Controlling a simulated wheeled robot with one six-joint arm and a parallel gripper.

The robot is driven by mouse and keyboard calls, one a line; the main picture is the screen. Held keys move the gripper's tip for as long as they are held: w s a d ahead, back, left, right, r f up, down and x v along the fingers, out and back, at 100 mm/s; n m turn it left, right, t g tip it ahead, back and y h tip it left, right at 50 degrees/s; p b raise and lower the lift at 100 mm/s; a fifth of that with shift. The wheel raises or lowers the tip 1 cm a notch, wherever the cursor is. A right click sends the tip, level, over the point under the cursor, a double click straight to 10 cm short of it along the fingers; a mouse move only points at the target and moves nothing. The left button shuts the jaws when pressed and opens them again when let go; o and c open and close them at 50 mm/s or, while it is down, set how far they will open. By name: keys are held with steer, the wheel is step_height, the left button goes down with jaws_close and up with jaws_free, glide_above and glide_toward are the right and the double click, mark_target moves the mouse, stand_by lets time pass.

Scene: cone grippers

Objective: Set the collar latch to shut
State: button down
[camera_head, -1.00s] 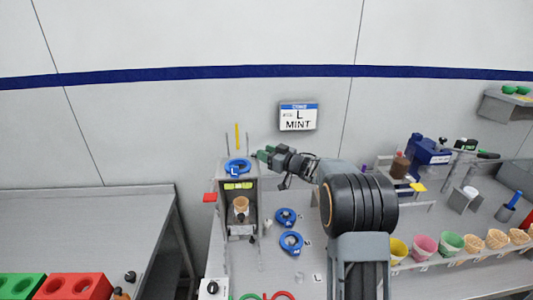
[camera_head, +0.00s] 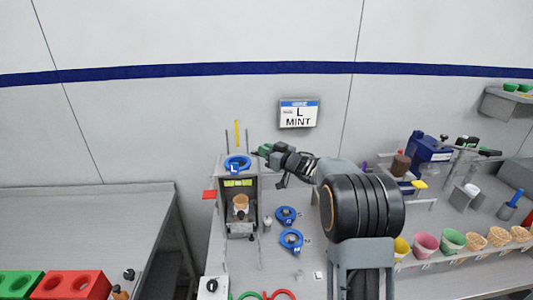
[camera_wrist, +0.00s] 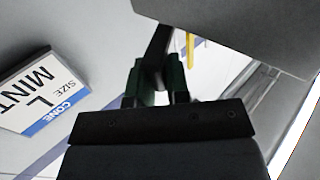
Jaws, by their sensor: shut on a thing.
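The blue collar (camera_head: 238,164), marked with an L, sits on top of the grey cone stand (camera_head: 223,172). A cone (camera_head: 241,201) is inside the stand, below the collar. My gripper (camera_head: 262,151) is just right of the collar, by the stand's upper right side. In the wrist view, my gripper (camera_wrist: 157,78) has its green fingers closed on a dark bar (camera_wrist: 158,42), which seems to be the latch lever. The latch's setting cannot be read; its far end is hidden by a large grey part.
An upright yellow rod (camera_head: 237,135) stands behind the collar and a red tab (camera_head: 209,195) at the stand's left. Two loose blue rings (camera_head: 291,241) lie on the counter. A sign reading L MINT (camera_head: 298,114) hangs on the wall.

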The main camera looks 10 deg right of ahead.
steer(key=m+t+h+b, duration=0.1)
steer(key=h+b, duration=0.1)
steer(key=b, duration=0.2)
steer(key=s+a+m+h+b, duration=0.1)
steer(key=m+h+b, duration=0.1)
steer(key=h+b, duration=0.1)
steer(key=a+m+t+h+b, duration=0.1)
steer(key=m+h+b, duration=0.1)
steer(key=b, duration=0.2)
steer(key=shift+s+f+t+b, duration=0.15)
steer(key=shift+t+b, duration=0.15)
steer(key=shift+b, duration=0.05)
steer(key=shift+h, duration=0.4)
steer(key=c, duration=1.1)
jaws_free()
steer(key=s+d, duration=0.1)
steer(key=s, duration=1.2)
steer(key=shift+s+d, duration=0.2)
steer(key=shift+s, duration=0.2)
